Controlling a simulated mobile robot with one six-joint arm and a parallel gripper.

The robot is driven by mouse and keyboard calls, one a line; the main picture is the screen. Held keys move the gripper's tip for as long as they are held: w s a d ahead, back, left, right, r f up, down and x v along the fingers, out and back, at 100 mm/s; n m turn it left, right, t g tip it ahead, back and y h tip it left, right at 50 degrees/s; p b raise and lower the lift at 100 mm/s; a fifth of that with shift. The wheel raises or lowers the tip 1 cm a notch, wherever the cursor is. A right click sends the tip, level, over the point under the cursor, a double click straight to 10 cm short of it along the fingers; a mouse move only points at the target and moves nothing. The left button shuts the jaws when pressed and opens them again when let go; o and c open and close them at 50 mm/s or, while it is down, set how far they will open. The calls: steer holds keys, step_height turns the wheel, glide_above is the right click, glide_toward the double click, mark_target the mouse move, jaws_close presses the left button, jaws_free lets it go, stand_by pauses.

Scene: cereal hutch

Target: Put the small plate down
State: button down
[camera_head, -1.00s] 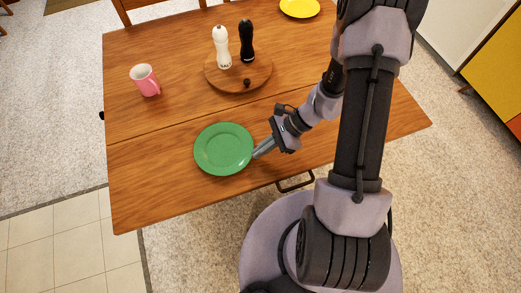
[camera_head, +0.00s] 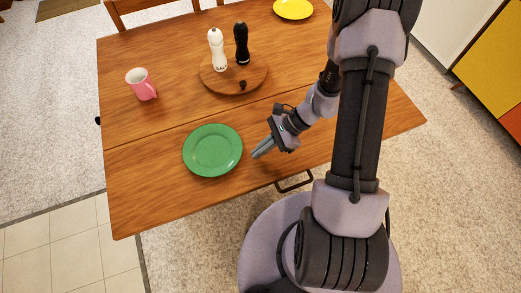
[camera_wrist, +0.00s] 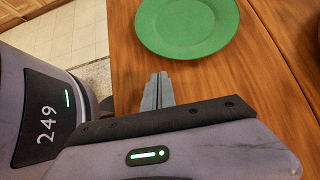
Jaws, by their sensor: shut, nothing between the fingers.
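A green plate (camera_head: 213,151) lies flat on the wooden table in the head view, near its front edge. It also shows at the top of the wrist view (camera_wrist: 188,22). A second plate, yellow (camera_head: 294,9), lies at the far side of the table. My gripper (camera_head: 262,152) is just to the right of the green plate, apart from it. Its fingers, also in the wrist view (camera_wrist: 158,88), are closed together and hold nothing.
The table's front left is clear.

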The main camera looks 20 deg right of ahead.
steer(key=p+v, duration=0.4)
steer(key=v, duration=0.6)
steer(key=shift+d, duration=0.35)
steer(key=shift+d, duration=0.1)
steer(key=s+a+r+n+t+h, duration=0.1)
steer(key=s+a+r+n+h, duration=0.1)
steer(key=r, duration=0.7)
steer(key=s+a+r+n+t+h, duration=0.2)
steer(key=s+a+r+n, duration=0.2)
steer(key=r+n, duration=0.3)
steer(key=s+a+r+n+t+h, duration=0.2)
steer(key=a+r+n, duration=0.3)
steer(key=r, duration=0.7)
steer(key=shift+s+a+h, duration=0.25)
steer(key=shift+s+h, duration=0.25)
steer(key=shift+s, duration=0.3)
